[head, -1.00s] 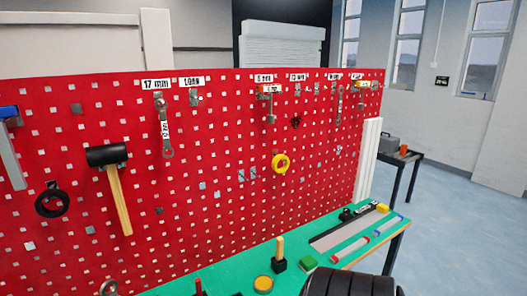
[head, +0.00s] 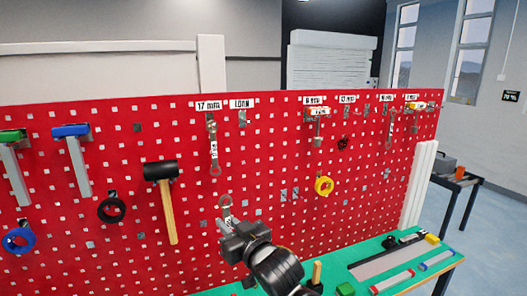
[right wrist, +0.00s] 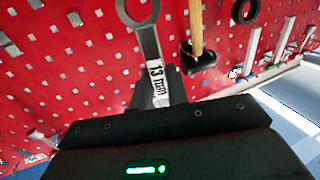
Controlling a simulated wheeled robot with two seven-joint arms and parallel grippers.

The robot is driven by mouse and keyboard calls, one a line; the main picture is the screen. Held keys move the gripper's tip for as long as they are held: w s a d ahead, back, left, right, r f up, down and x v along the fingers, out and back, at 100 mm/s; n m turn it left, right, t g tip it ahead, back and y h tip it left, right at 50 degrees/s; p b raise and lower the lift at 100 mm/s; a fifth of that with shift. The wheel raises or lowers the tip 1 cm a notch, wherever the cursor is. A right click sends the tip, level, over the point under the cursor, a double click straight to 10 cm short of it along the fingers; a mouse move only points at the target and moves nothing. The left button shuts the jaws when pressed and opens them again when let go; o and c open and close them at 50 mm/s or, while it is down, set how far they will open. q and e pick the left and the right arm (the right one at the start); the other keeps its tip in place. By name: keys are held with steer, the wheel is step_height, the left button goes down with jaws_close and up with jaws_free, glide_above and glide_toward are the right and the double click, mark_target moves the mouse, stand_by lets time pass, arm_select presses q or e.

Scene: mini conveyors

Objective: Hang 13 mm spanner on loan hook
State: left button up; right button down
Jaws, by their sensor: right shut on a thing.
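The 13 mm spanner (right wrist: 155,72) is grey with a white "13 mm" label, and its ring end points up in the right wrist view. In the head view its ring end (head: 225,201) shows above my right gripper (head: 232,228). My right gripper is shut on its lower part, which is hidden. The loan hook (head: 242,118) is a small grey hook under the "LOAN" label (head: 242,103); no tool hangs on it. The spanner is below the hook and slightly left of it. My left gripper is not in view.
A 17 mm spanner (head: 214,150) hangs just left of the loan hook on the red pegboard (head: 270,160). A black-headed mallet (head: 168,205) hangs left of my gripper, and a yellow tape roll (head: 324,187) hangs right. A green bench (head: 410,258) lies below. The board between gripper and hook is clear.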

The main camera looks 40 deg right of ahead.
steer(key=d+r+m+h+p, duration=0.1)
steer(key=d+r+h, duration=0.1)
steer(key=d+r, duration=0.3)
steer(key=d+r+m+h+p, duration=0.1)
steer(key=d+r, duration=0.4)
steer(key=r, duration=0.6)
steer(key=shift+w+d+m+g+h+p, duration=0.2)
steer(key=shift+d+m+g+h+p, duration=0.15)
steer(key=shift+m+h, duration=0.6)
steer(key=shift+d+h, duration=0.15)
steer(key=shift+h, duration=0.1)
steer(key=shift+f+b+x, duration=0.15)
steer(key=shift+b+x, duration=2.65)
steer(key=shift+x, duration=0.4)
steer(key=shift+f+b+x, duration=0.15)
steer(key=shift+b+x, duration=2.6)
steer(key=shift+x, duration=0.5)
steer(key=shift+f, duration=0.3)
